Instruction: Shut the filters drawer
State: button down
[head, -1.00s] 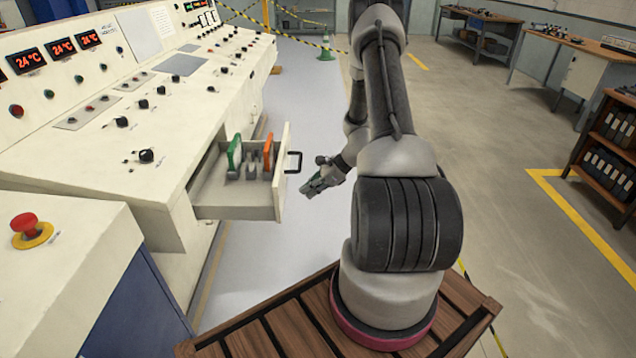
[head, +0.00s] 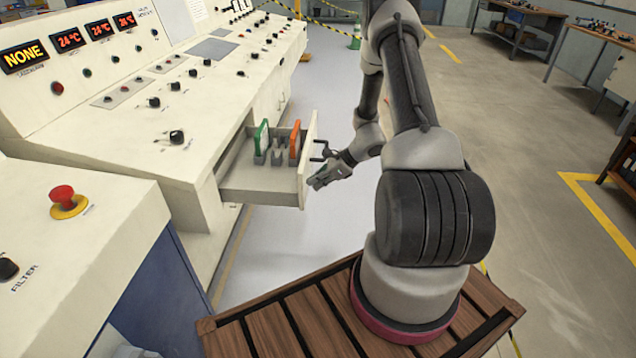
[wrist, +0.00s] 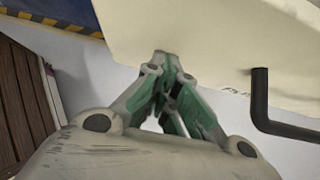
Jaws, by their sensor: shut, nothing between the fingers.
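The filters drawer (head: 262,187) is pulled out of the cream console in the head view. A green filter (head: 262,138) and an orange filter (head: 295,143) stand upright in it. Its front panel (head: 309,160) carries a black handle (head: 319,150). My gripper (head: 316,183) is shut and empty, just to the right of the front panel and below the handle. In the wrist view the shut fingertips (wrist: 168,58) lie over the edge of the cream panel (wrist: 215,45), left of the black handle (wrist: 262,105). I cannot tell whether they touch the panel.
The cream console (head: 120,120) runs along the left, with knobs and lit displays. A red button (head: 63,195) is on the nearer desk. The floor right of the drawer is clear. A wooden slatted platform (head: 290,335) is under my arm.

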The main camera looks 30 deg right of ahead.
jog(key=w+a, duration=0.5)
jog(key=a, duration=0.2)
jog(key=w+a, duration=0.5)
jog(key=a, duration=0.3)
jog(key=w+a, duration=0.5)
jog(key=a, duration=0.3)
jog(key=shift+w+a, duration=0.15)
jog(key=shift+w, duration=0.2)
jog(key=shift+w+a+r, duration=0.1)
jog(key=shift+w+a, duration=0.2)
jog(key=shift+a, duration=0.1)
